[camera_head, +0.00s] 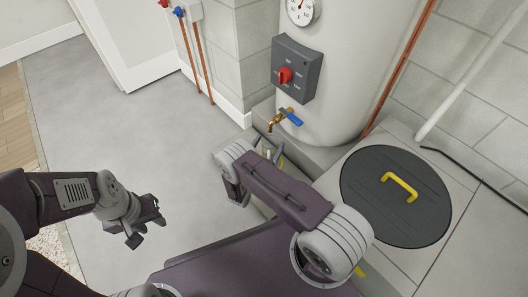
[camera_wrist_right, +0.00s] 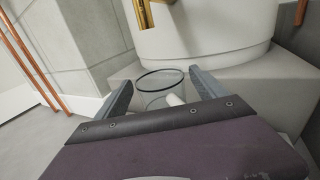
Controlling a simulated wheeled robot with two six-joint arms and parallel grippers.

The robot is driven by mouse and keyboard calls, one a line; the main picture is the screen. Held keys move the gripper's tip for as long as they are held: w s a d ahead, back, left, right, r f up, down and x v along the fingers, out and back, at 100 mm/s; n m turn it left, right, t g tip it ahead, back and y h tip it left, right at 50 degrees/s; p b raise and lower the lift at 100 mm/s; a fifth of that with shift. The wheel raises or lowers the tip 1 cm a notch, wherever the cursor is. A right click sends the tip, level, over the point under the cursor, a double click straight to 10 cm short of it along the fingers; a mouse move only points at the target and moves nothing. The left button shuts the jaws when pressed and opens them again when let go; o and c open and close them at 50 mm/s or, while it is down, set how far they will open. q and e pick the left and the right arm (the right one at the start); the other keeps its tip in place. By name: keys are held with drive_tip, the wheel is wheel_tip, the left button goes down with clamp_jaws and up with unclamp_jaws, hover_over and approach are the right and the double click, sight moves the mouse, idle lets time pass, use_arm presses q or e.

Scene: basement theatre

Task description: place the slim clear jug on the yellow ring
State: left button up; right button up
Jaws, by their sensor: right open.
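The slim clear jug (camera_wrist_right: 153,101) shows in the right wrist view as a see-through cylinder with a dark round rim. Its upper part lies between the two fingers of my right gripper (camera_wrist_right: 163,84), which are apart; I see no clear contact. My wrist housing hides its lower part. In the head view my right arm largely hides the jug and that gripper.
A white tank (camera_head: 345,75) with a brass tap (camera_head: 280,119) stands on a plinth just beyond my right gripper. A dark round lid (camera_head: 395,205) with a yellow handle lies on the pale ledge at right. Copper pipes (camera_head: 202,65) run down the wall. Floor at left is clear.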

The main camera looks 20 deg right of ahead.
drive_tip(key=p+v, duration=0.4)
drive_tip(key=v, duration=0.6)
drive_tip(key=s+d+r+m+g+y, duration=0.2)
drive_tip(key=s+d+r+m+g, duration=0.4)
drive_tip(key=s+r+m+g, duration=0.5)
drive_tip(key=s+a+r+m+y, duration=0.2)
drive_tip(key=a+r+m+y, duration=0.1)
drive_tip(key=m, duration=0.5)
drive_tip(key=s+a+r+m+y, duration=0.2)
drive_tip(key=s+r+m+y, duration=0.1)
drive_tip(key=r+m+y, duration=0.3)
drive_tip(key=shift+a+m+y, duration=0.4)
drive_tip(key=shift+m+y, duration=0.8)
drive_tip(key=shift+r, duration=0.1)
